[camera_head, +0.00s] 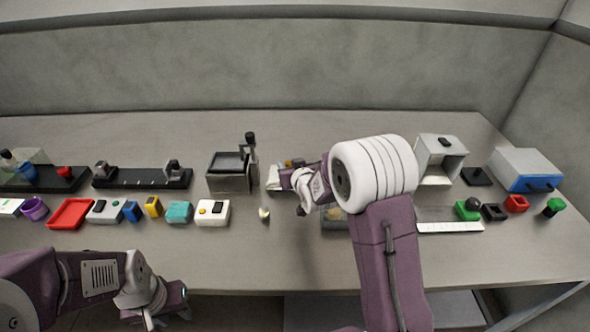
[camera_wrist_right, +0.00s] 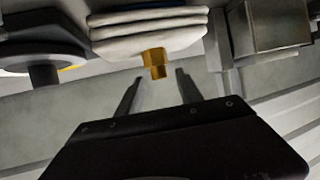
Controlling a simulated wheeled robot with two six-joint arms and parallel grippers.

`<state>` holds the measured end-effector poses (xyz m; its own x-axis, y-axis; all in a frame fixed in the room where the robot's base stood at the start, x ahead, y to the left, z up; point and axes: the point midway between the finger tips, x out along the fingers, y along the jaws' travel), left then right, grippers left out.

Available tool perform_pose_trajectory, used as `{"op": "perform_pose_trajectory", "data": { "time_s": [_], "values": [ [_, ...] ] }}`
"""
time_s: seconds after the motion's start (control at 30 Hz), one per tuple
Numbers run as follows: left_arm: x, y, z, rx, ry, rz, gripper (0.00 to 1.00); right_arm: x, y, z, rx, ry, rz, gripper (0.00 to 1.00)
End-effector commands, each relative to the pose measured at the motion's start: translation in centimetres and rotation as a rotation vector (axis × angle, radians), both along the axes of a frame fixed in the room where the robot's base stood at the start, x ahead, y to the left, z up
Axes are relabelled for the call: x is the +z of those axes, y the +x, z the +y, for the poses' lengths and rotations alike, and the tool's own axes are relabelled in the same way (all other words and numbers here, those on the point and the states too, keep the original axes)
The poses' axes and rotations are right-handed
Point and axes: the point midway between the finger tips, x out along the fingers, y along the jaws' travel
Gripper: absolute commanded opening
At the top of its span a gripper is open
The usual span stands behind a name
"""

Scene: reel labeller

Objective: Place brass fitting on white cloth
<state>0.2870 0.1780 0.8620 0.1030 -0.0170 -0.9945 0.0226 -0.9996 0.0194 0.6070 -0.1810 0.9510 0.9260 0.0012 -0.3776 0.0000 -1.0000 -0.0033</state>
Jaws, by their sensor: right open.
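A folded white cloth (camera_wrist_right: 150,33) lies at the top of the right wrist view; in the head view part of it (camera_head: 273,180) shows beside my right gripper. The brass fitting (camera_wrist_right: 155,63) is at the cloth's near edge in the wrist view, and a small brass-coloured patch (camera_head: 289,163) shows at the cloth in the head view. I cannot tell whether it rests fully on the cloth. My right gripper (camera_wrist_right: 158,77) is open and empty, with the fitting just beyond its fingertips. My left gripper (camera_head: 168,316) hangs low at the bottom left, its jaws unclear.
A grey press with a black lever (camera_head: 230,172) stands left of the cloth. A white box with buttons (camera_head: 213,212) and a small pale-tipped item (camera_head: 264,214) are near the front. An open metal box (camera_head: 437,178) and a blue-fronted box (camera_head: 528,172) stand at right.

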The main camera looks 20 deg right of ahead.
Motion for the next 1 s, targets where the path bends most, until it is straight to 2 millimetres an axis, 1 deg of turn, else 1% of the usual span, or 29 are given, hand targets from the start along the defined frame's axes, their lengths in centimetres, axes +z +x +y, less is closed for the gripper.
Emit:
{"op": "perform_pose_trajectory", "data": {
  "time_s": [0.3,0.4,0.5,0.67,1.0],
  "values": [
    [-0.1,0.0,0.0,0.000,0.000,0.001,0.36,3.0,-7.1,0.0,0.000,0.000,-0.002,0.43],
    [0.0,0.0,0.0,0.000,0.000,0.001,0.36,3.7,-8.9,0.0,0.000,0.000,-0.002,0.43],
    [0.1,0.0,0.0,0.000,0.000,0.001,0.36,4.0,-10.0,0.0,0.000,0.000,0.000,0.43],
    [0.1,0.0,0.0,0.000,0.000,0.000,0.36,4.2,-10.6,0.0,0.000,0.000,0.001,0.43],
    [0.1,0.0,0.0,0.000,0.000,0.001,0.36,4.2,-10.5,0.0,0.000,0.000,0.000,0.43]
  ]
}}
